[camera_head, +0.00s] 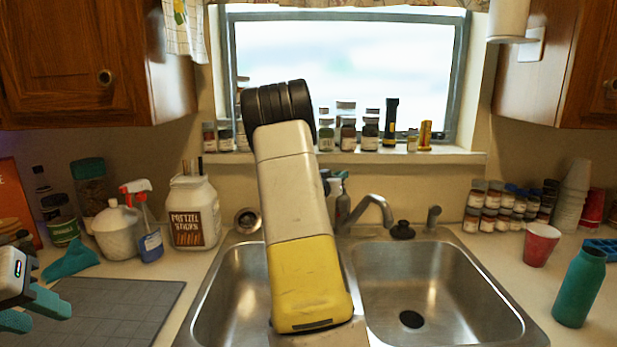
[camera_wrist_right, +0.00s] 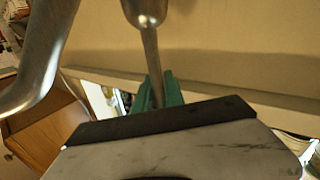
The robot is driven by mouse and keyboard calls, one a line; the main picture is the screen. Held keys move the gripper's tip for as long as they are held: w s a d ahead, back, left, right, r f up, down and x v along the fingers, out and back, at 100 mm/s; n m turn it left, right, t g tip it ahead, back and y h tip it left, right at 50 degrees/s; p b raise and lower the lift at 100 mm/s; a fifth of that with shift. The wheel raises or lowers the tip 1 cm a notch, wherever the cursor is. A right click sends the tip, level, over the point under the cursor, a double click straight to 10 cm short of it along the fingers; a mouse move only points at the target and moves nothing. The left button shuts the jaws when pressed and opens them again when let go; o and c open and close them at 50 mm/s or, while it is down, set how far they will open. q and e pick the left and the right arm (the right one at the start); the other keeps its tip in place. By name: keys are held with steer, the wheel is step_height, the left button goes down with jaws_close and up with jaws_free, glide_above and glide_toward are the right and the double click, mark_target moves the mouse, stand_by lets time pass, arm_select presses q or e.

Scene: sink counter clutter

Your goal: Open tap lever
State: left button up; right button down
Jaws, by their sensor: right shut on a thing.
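The metal tap stands behind the sink; its curved spout (camera_head: 372,205) shows in the head view, right of my right arm. In the right wrist view, the spout (camera_wrist_right: 40,50) is at the left and the thin tap lever (camera_wrist_right: 151,62) comes down from the rounded tap body (camera_wrist_right: 147,10). My right gripper (camera_wrist_right: 158,92) has its teal fingers shut around the lever's end. In the head view, my right arm hides the lever and most of this gripper. My left gripper (camera_head: 32,308) is at the left edge, its teal fingers apart and empty.
The double sink (camera_head: 435,285) lies below the tap. A pretzel jar (camera_head: 193,215), a spray bottle (camera_head: 149,240) and a grey mat (camera_head: 120,305) are at left. A teal bottle (camera_head: 580,288), a red cup (camera_head: 540,245) and spice jars (camera_head: 500,205) are at right. Several jars line the windowsill.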

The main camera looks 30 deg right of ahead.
steer(key=shift+r, duration=0.1)
steer(key=shift+w+d+r+g+y, duration=0.15)
steer(key=shift+d+g+y, duration=0.15)
steer(key=shift+d+y, duration=0.15)
steer(key=shift+w+d+r+g+y, duration=0.1)
steer(key=shift+d+g+y, duration=0.25)
steer(key=shift+y, duration=0.2)
steer(key=shift+w+d+f+m+g+y, duration=0.15)
steer(key=shift+d+g+y, duration=0.1)
steer(key=shift+d+y, duration=0.2)
steer(key=shift+w+d+f+m+g+y, duration=0.1)
steer(key=shift+d+m+g+y, duration=0.1)
steer(key=shift+d+y, duration=0.25)
steer(key=shift+w+y, duration=0.1)
steer(key=shift+y, duration=0.3)
steer(key=c, duration=1.4)
jaws_free()
steer(key=shift+r, duration=0.1)
